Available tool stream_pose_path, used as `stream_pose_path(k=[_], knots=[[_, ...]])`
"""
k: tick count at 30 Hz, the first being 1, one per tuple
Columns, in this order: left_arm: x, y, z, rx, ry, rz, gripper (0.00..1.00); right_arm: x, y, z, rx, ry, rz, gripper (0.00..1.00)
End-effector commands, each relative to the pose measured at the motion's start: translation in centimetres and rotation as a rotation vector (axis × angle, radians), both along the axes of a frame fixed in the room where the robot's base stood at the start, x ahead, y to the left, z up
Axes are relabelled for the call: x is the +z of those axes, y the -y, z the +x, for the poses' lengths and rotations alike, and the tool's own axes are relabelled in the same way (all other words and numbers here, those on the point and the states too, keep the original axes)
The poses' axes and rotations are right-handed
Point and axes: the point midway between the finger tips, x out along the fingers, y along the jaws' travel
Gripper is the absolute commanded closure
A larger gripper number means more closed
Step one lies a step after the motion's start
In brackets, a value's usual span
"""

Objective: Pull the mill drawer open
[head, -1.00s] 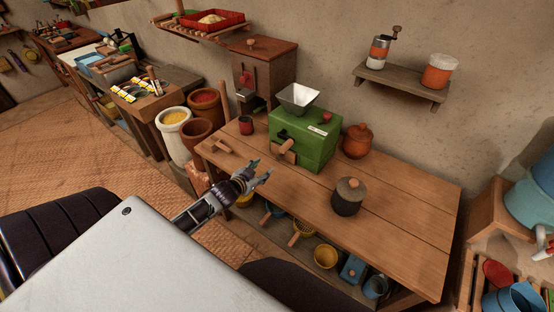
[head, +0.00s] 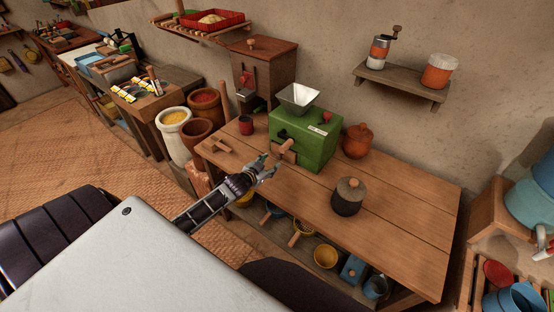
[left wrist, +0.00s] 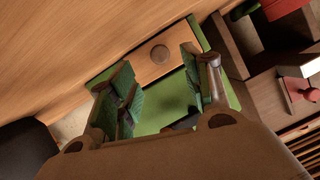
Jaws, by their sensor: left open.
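The green mill (head: 318,148) with a metal hopper (head: 298,97) stands on the wooden table. Its wooden drawer (head: 289,157) sits low on the side facing me, and my gripper partly covers it in the head view. In the left wrist view the drawer front (left wrist: 143,66) shows a round knob (left wrist: 160,54). My left gripper (head: 269,164) is open in front of the drawer. In the left wrist view its fingers (left wrist: 160,68) stand apart on either side of the knob, and I cannot tell whether they touch it. My right gripper is not in view.
A dark lidded jar (head: 348,197) stands nearer me. The right part of the table (head: 415,215) is clear.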

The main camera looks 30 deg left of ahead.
Motion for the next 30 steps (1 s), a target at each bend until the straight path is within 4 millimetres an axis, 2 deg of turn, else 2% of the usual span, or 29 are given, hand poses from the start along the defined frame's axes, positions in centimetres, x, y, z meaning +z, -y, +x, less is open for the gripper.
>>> stream_pose_path(k=[30], knots=[[-2.6,-0.1,6.6,-0.001,0.001,-0.001,0.51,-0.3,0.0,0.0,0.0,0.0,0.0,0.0]])
